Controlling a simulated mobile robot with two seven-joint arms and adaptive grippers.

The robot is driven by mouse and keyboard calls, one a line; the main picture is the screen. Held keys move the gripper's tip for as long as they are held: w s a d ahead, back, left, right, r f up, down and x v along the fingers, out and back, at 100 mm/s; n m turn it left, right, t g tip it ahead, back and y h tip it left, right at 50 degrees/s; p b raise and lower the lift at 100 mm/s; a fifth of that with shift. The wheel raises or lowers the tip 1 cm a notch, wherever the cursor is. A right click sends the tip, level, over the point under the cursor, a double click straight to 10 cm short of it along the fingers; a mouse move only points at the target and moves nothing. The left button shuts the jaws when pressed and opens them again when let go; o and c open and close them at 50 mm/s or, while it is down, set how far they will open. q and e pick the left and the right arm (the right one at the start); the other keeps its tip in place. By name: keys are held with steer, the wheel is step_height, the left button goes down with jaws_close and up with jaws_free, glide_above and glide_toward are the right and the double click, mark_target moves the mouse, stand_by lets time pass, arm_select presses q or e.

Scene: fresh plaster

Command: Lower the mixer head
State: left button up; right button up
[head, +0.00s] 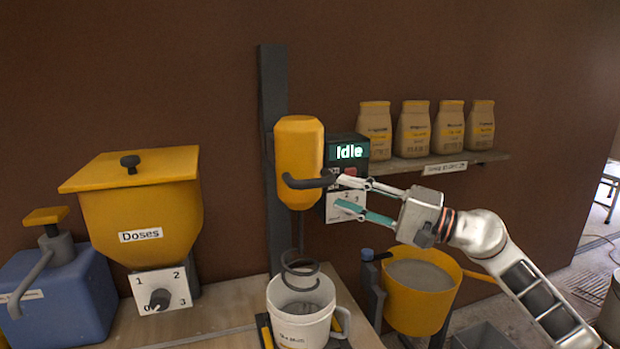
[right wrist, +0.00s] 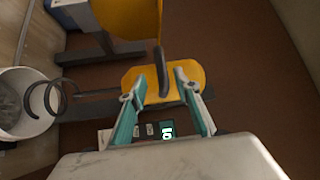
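The mixer head (head: 299,145) is a yellow housing on a dark upright post, raised above the white bucket (head: 288,327). Its dark handle (head: 305,183) sticks out at the lower front. A shaft runs down to a spiral whisk (head: 300,268), which hangs at the bucket's mouth. My right gripper (head: 341,193) is open, coming from the right, with its fingertips close to the handle's end. In the right wrist view the handle (right wrist: 163,68) shows between the spread fingers, in front of the mixer head (right wrist: 188,78). I cannot tell whether they touch. My left gripper is out of view.
A shelf (head: 490,157) with several bags is at the right. A yellow tub (head: 450,290) stands below my right arm. A yellow "Doses" hopper (head: 140,215) and blue canister (head: 70,290) are at the left.

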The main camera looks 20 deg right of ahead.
mark_target(322, 184)
steer(key=shift+w+a+r, duration=0.15)
steer(key=shift+w+r, duration=0.1)
steer(key=p+x, duration=0.2)
steer(key=x, duration=0.3)
steer(key=shift+w+a+r+p, duration=0.1)
steer(key=shift+w+a+p, duration=0.05)
steer(key=shift+a+p, duration=0.2)
steer(key=shift+w+a, duration=0.4)
steer(key=shift+a, duration=0.05)
jaws_close()
